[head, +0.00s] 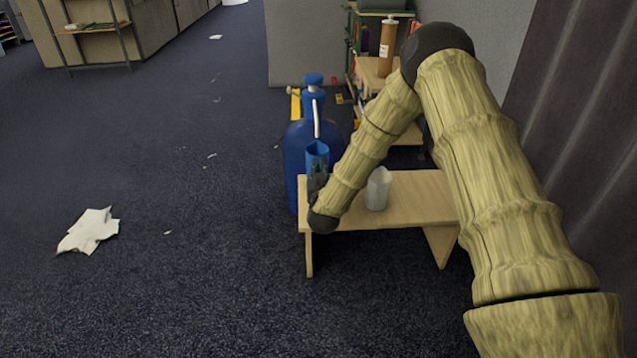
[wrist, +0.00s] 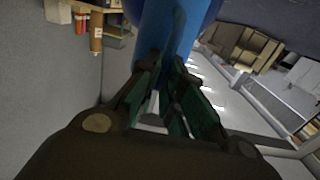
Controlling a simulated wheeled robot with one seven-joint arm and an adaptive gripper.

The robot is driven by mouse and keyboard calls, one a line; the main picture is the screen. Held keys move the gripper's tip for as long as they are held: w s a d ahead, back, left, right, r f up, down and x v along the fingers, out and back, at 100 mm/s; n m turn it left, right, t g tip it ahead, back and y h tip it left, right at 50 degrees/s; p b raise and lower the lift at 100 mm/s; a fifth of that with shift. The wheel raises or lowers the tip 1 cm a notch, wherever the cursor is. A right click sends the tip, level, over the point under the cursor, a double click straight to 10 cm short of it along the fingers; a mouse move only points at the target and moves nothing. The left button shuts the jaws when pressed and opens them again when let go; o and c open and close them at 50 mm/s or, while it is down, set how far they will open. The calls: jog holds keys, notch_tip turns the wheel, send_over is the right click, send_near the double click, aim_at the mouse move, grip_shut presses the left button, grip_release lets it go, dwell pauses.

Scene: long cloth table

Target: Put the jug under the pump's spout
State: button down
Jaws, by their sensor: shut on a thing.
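The pump (head: 314,90) has a blue top and a pale, downward spout (head: 317,119). It stands on a large dark blue bottle (head: 297,160). The jug (head: 317,151) is blue and roughly upright, at the left end of a small wooden bench. Its open top appears just below the spout tip; I cannot tell whether it is exactly under it in depth. My gripper (head: 318,183) is shut on the jug from the near side. In the wrist view the jug (wrist: 168,28) is between the fingers (wrist: 169,75). Its base is hidden by my gripper.
A translucent white cup (head: 378,188) stands on the wooden bench (head: 425,195), right of my gripper. A shelf with a brown cylinder (head: 387,46) is behind. A grey curtain (head: 570,110) is at the right. Crumpled paper (head: 90,231) lies on the open carpet at left.

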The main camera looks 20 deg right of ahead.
jog(key=shift+w+f+b, duration=0.1)
jog(key=shift+f+b, duration=1.1)
jog(key=shift+f, duration=0.7)
jog(key=c, duration=1.6)
grip_release()
jog(key=shift+o, duration=0.2)
